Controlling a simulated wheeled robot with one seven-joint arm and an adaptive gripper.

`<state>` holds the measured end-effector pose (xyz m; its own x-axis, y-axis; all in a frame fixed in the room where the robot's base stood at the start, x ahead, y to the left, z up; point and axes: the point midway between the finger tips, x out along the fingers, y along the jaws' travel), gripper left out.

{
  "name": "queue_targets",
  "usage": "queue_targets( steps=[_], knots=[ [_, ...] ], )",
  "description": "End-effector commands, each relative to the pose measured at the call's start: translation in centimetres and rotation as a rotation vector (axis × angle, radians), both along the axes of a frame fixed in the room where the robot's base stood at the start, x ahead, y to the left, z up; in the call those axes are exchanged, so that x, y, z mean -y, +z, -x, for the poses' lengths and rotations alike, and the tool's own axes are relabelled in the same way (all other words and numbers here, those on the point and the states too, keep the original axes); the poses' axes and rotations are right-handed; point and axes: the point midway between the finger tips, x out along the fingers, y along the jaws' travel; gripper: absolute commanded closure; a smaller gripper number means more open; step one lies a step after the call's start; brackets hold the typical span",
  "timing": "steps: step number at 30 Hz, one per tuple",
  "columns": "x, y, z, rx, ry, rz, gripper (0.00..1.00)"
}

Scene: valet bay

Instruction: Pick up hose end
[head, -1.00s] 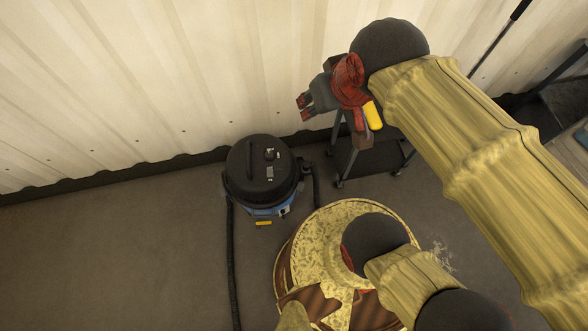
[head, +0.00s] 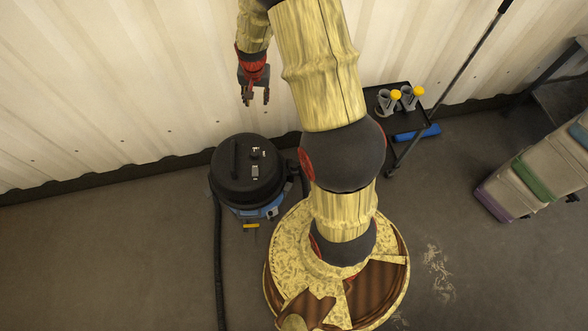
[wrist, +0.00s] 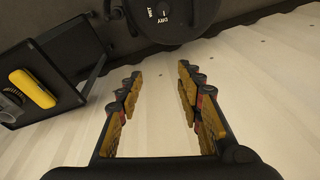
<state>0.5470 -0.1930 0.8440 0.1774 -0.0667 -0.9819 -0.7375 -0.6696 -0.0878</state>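My gripper (head: 255,96) hangs at the upper middle of the head view, in front of the wall and above the vacuum. In the wrist view my gripper (wrist: 160,95) is open, with nothing between its two fingers. A black and blue vacuum (head: 247,172) stands on the floor by the wall; its dark lid (wrist: 175,12) shows at the top of the wrist view. A black hose (head: 219,255) runs from the vacuum's left side down along the floor. The hose's free end is not visible; it leaves the head view at the bottom.
A black cart (head: 395,122) with two grey and yellow spray bottles (head: 388,98) stands right of the vacuum. Stacked bins (head: 525,180) stand at the far right. A long pole (head: 455,85) leans by the wall. The floor (head: 100,260) at left is clear.

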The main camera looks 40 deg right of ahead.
Motion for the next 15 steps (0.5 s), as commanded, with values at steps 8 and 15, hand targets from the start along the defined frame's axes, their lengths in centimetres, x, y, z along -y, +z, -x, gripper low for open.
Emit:
queue_targets(
  steps=[8,15],
  knots=[
    [5.4,-18.4,2.1,-0.080,-0.236,-0.055,0.64],
    [7.5,-32.4,6.8,-0.131,-0.419,-0.092,0.64]
  ],
)
